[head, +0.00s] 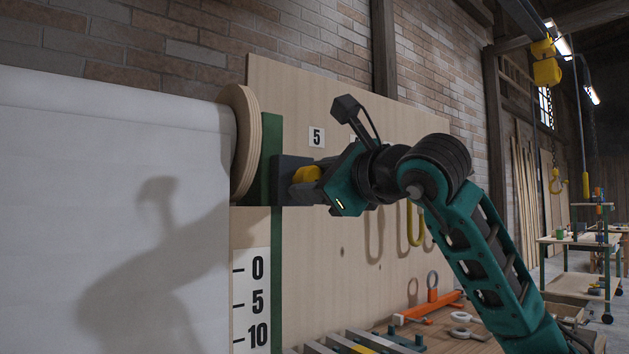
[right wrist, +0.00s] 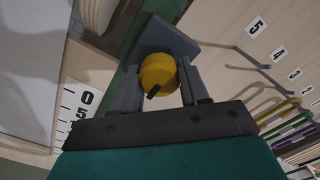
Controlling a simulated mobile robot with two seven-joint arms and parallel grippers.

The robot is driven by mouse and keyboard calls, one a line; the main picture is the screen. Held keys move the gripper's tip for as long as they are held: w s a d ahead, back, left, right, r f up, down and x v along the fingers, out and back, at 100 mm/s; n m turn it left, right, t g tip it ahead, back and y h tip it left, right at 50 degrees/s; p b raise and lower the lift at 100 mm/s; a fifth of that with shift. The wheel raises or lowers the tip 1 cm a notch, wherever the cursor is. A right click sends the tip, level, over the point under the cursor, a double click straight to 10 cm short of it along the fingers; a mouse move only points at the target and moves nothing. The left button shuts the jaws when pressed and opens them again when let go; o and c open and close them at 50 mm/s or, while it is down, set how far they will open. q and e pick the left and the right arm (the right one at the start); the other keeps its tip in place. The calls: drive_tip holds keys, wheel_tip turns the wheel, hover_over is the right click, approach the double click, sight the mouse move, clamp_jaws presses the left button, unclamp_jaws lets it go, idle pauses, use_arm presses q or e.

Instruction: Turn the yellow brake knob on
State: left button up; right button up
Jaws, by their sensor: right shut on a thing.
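The yellow brake knob (head: 306,174) sits on a dark grey block (head: 289,180) beside the wooden roller end. In the right wrist view the knob (right wrist: 158,75) is round, with a black pointer mark slanting down to the left. My right gripper (head: 304,184) reaches in from the right and is shut on the knob. In the right wrist view its two grey fingers (right wrist: 158,85) stand on either side of the knob. My left gripper is not in view.
A large white sheet roll (head: 110,180) with a wooden end disc (head: 245,143) fills the left. A scale strip (head: 252,300) hangs below. A plywood board (head: 290,100) stands behind my arm. A workbench with tools (head: 440,335) lies below right.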

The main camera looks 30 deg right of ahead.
drive_tip(key=shift+d, duration=0.1)
drive_tip(key=o, duration=0.9)
drive_tip(key=shift+f, duration=0.1)
drive_tip(key=shift+o, duration=0.7)
drive_tip(key=shift+s, duration=0.1)
drive_tip(key=s+d, duration=0.1)
drive_tip(key=s, duration=1.1)
drive_tip(key=shift+s+b, duration=0.3)
drive_tip(key=shift+s, duration=0.05)
